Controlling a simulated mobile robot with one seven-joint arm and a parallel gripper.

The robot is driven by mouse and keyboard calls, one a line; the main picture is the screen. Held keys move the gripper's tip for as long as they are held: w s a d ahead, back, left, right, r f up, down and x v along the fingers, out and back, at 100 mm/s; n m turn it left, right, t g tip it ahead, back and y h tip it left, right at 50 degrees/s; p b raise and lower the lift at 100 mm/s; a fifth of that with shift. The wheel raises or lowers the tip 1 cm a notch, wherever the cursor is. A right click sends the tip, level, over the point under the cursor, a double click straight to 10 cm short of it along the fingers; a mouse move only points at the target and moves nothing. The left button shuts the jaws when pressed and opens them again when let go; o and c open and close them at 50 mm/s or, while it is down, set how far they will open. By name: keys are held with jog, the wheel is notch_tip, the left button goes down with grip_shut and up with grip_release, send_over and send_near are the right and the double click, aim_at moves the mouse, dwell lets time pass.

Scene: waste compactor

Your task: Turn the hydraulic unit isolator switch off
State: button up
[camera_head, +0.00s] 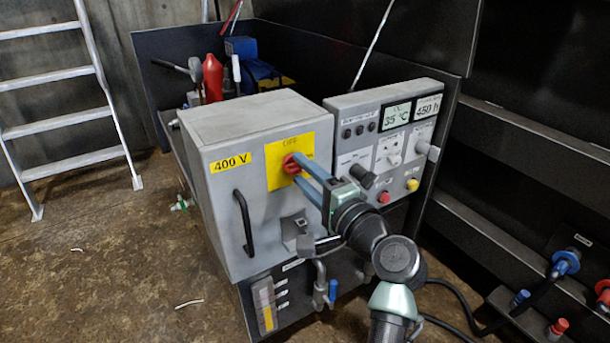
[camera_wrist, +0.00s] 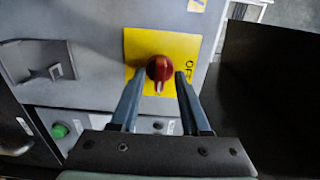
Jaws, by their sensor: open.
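The isolator switch is a red rotary knob (camera_head: 290,164) on a yellow plate (camera_head: 275,178), on the front of a grey cabinet (camera_head: 225,150). "OFF" is printed at the plate's top; other lettering at its right is partly hidden. The wrist view shows the knob (camera_wrist: 158,69) with a white mark pointing down in that picture, away from "OFF", which reads sideways at the right. My gripper (camera_head: 301,169) reaches the knob from the right in the head view. In the wrist view my gripper (camera_wrist: 159,76) is open, one finger either side of the knob; contact cannot be told.
A black door handle (camera_head: 244,222) and a "400 V" label (camera_head: 231,162) are on the cabinet. A control panel (camera_head: 385,125) with displays, knobs and buttons stands to the right. A ladder (camera_head: 75,115) leans at the left. The floor in front is mostly clear.

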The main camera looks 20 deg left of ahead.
jog(key=shift+c, duration=0.3)
grip_shut()
jog(key=shift+n+b, duration=0.3)
jog(key=shift+n, duration=0.1)
jog(key=shift+f+n+b, duration=0.1)
jog(key=shift+n+b, duration=5.4)
jog(key=shift+n, duration=3)
jog(key=shift+o, duration=0.3)
grip_release()
